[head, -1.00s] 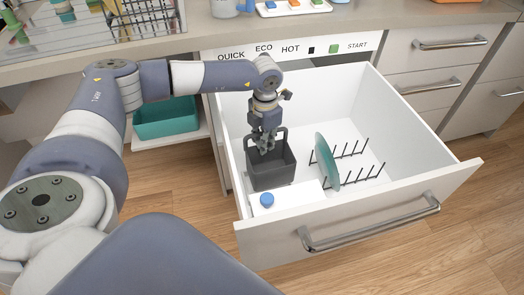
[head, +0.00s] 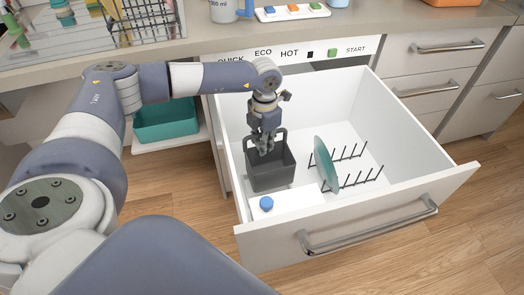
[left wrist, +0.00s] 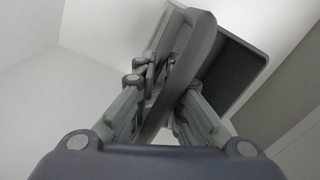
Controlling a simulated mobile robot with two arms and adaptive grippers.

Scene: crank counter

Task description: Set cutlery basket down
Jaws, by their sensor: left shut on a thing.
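The dark grey cutlery basket (head: 271,172) is in the left part of the open white dishwasher drawer (head: 405,205), upright, behind the white block with the blue cap. I cannot tell whether its bottom touches the drawer floor. My left gripper (head: 263,148) points down at the basket's top and is shut on its handle. In the left wrist view the handle (left wrist: 186,70) passes between the fingers (left wrist: 160,95), with the basket (left wrist: 232,75) beyond. My right gripper is not in view.
A teal plate (head: 326,165) stands in a rack of dark prongs (head: 355,178) right of the basket. A white block with a blue cap (head: 266,204) sits at the drawer's front left. A teal bin (head: 165,120) is left of the drawer. The drawer's right side is clear.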

